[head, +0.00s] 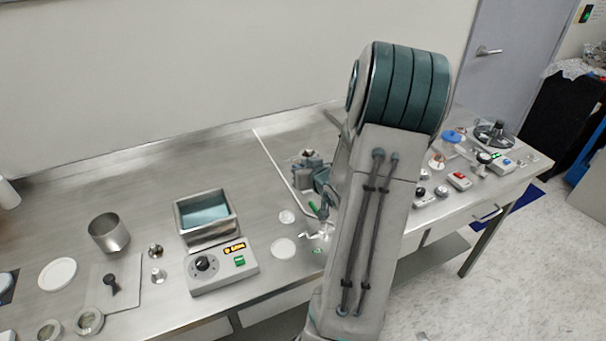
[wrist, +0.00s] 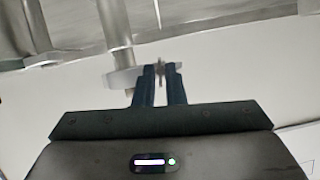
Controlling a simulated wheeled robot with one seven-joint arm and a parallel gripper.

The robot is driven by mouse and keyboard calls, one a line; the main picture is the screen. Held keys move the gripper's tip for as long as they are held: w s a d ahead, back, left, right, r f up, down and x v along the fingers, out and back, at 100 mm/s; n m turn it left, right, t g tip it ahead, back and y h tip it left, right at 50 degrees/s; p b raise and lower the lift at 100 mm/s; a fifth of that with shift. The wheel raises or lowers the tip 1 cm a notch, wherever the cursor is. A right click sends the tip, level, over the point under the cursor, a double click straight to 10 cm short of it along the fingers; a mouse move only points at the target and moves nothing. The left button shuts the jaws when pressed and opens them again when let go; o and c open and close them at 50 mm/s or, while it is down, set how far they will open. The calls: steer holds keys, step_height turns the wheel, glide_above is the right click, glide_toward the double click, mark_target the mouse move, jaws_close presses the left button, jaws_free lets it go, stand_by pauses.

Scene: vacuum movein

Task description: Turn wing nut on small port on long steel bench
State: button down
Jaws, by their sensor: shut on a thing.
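In the wrist view my gripper (wrist: 160,70) has its two dark fingers close together, shut on the small metal wing nut (wrist: 161,74). The wing nut sits beside a pale round clamp or flange (wrist: 122,78), the small port, with a steel stem (wrist: 119,40) running up from it in the picture. In the head view the port (head: 317,235) shows as a small bright metal cluster by the front of the long steel bench (head: 130,190). My gripper (head: 323,208) is there too, partly hidden by my arm. The wing nut cannot be made out in the head view.
Left of the port stand a grey control box (head: 222,268), a square steel basin (head: 206,212) and a steel cup (head: 109,232). White discs (head: 284,249) lie near the port. Red and blue button boxes (head: 459,180) and a glass-like vessel (head: 494,134) crowd the bench's right end.

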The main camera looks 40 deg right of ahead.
stand_by(0.3)
steer(key=c, duration=1.5)
jaws_free()
steer(key=shift+s+r, duration=0.1)
